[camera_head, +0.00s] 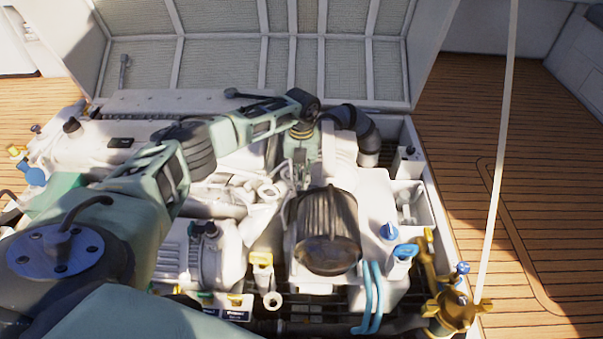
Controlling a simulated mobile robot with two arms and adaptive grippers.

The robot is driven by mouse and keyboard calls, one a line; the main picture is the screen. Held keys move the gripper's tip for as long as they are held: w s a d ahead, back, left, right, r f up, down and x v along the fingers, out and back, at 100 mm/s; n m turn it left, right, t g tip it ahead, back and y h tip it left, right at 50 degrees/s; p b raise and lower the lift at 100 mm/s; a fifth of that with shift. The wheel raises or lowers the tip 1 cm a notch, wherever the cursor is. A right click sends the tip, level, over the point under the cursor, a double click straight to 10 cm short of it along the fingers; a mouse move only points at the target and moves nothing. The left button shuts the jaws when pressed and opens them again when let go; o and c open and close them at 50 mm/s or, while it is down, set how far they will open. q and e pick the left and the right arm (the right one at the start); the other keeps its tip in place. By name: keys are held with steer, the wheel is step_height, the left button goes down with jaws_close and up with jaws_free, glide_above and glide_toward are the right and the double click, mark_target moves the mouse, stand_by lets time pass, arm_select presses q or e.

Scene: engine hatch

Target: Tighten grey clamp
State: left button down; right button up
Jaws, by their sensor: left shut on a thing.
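My left arm reaches in from the left across the engine, and its wrist bends down near the middle. My left gripper (299,182) points down behind the dark ribbed cylinder, among pale pipes and fittings. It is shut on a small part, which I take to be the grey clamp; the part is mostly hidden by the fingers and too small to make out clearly. My right gripper is not in view.
The dark ribbed cylinder (325,232) stands just in front of my left gripper. A black elbow hose (368,135) is to its right. Blue pipes (370,300) and a brass fitting (452,312) are at the front right. The raised hatch lid (250,60) stands behind. Wooden deck (535,200) is clear at right.

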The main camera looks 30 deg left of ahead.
mark_target(301, 176)
arm_select(q)
steer(key=c, duration=1.8)
jaws_free()
steer(key=shift+c, duration=0.2)
steer(key=shift+r, duration=0.15)
step_height(301, 176, up, 12)
